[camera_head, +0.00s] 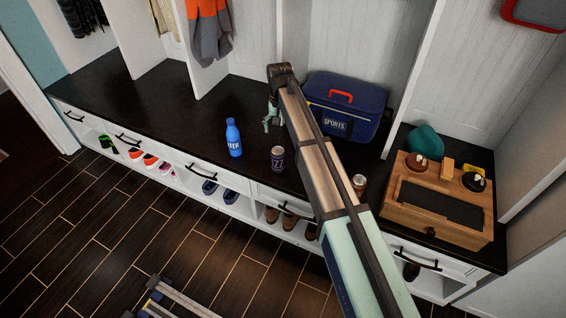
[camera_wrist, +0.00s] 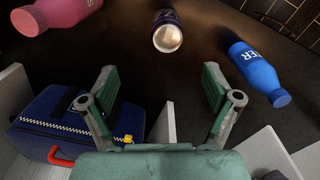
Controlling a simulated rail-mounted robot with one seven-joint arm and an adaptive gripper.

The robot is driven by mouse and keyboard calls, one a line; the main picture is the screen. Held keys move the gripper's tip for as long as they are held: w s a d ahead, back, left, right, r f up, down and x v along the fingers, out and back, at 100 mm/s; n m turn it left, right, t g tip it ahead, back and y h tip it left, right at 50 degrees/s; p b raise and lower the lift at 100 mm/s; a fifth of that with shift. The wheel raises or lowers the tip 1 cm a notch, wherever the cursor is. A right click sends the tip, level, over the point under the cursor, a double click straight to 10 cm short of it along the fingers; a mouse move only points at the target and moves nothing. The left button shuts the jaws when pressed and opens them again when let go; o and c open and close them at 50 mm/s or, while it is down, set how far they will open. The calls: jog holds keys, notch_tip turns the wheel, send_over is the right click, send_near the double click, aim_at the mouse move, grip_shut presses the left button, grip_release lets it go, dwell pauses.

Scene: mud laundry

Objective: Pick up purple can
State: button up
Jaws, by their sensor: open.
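The purple can (camera_head: 277,158) is dark with a light label. It stands upright on the black bench top near the front edge, to the right of the blue bottle (camera_head: 235,138). In the wrist view the can (camera_wrist: 167,32) shows its silver end at the top middle, beyond the fingertips. My gripper (camera_wrist: 159,80) is open, with nothing between its two green fingers. In the head view my gripper (camera_head: 270,123) is partly hidden by my arm, above the bench and behind the can, apart from it.
A blue sports cooler bag (camera_head: 350,105) stands behind my arm. A pink bottle (camera_wrist: 60,12) shows in the wrist view. Another can (camera_head: 359,184) stands right of my arm, near a wooden box (camera_head: 440,215). The bench left of the blue bottle is clear. White dividers rise behind.

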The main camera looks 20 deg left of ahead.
aim_at(278, 157)
jog(key=f, duration=0.5)
jog(key=a+f, duration=0.1)
jog(key=f, duration=0.4)
jog(key=f+p, duration=0.1)
jog(key=f, duration=0.5)
jog(key=shift+w+a+f, duration=0.1)
jog(key=shift+w+a, duration=0.05)
jog(key=shift+w, duration=0.1)
jog(key=c, duration=0.9)
